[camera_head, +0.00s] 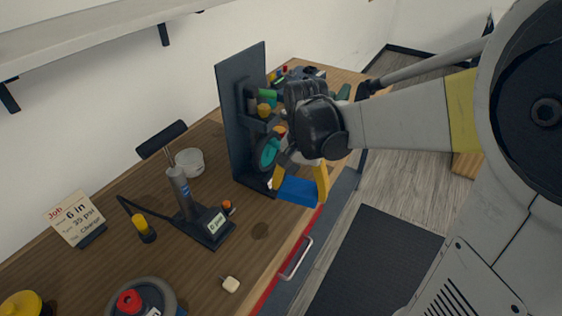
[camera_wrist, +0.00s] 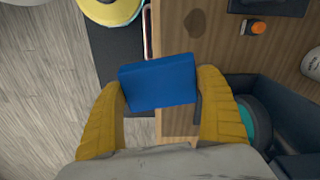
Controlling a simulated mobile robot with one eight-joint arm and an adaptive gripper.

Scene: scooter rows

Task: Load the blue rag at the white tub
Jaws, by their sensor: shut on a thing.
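The blue rag (camera_head: 297,191) is a flat blue block between the yellow fingers of my gripper (camera_head: 299,184), above the front edge of the wooden bench. The wrist view shows the rag (camera_wrist: 158,82) pinched between both fingertips (camera_wrist: 160,88), with the bench and floor beneath it.
A dark upright panel (camera_head: 242,112) stands between my gripper and the tub. A dark mat (camera_head: 373,262) lies on the floor.

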